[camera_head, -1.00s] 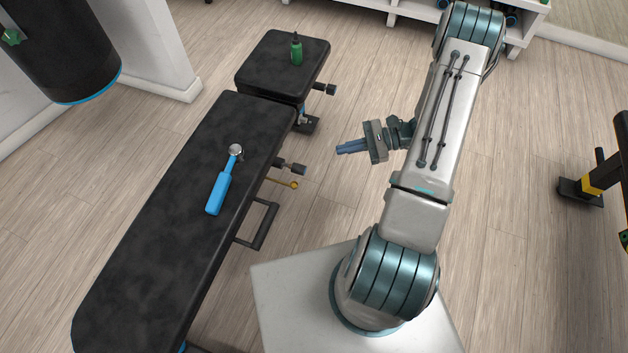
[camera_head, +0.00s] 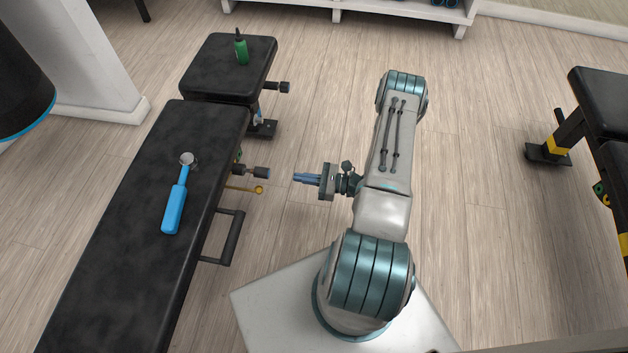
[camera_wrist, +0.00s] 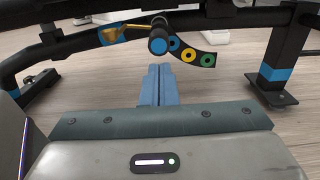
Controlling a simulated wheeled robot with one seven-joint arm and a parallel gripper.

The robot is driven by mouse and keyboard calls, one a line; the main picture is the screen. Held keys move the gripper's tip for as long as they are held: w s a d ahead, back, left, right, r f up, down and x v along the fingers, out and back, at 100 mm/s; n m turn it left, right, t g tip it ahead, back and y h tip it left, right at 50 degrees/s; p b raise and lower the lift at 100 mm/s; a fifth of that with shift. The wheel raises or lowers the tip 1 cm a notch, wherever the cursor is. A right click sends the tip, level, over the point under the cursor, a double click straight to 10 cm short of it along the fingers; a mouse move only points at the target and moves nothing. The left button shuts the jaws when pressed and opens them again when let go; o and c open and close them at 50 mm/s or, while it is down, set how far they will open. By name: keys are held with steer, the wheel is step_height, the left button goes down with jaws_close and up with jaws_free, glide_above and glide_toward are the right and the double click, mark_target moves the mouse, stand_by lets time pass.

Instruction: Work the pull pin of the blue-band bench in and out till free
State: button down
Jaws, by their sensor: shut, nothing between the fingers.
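The blue-band bench (camera_head: 135,200) has a long black pad at the left of the head view; a blue band (camera_wrist: 278,74) shows on its dark frame in the wrist view. A pin with a dark knob (camera_head: 262,172), which I take for the pull pin, sticks out from the bench's right side. In the wrist view its round end (camera_wrist: 157,46) faces me, just beyond the fingertips. My gripper (camera_head: 297,177) is shut and empty, with a visible gap to the knob in the head view. Its blue fingers (camera_wrist: 158,75) point at the knob.
A gold-tipped rod (camera_head: 258,189) sits close beside the knob. A dark U-shaped handle (camera_head: 232,240) juts out below it. A blue-handled tool (camera_head: 175,208) and a green bottle (camera_head: 241,50) lie or stand on the pads. A yellow-banded bench (camera_head: 605,105) stands at right; floor between is clear.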

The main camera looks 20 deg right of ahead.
mark_target(269, 173)
steer(key=b+x, duration=0.2)
steer(key=x, duration=0.5)
steer(key=shift+w+a, duration=0.2)
steer(key=shift+a, duration=0.05)
steer(key=shift+w, duration=0.1)
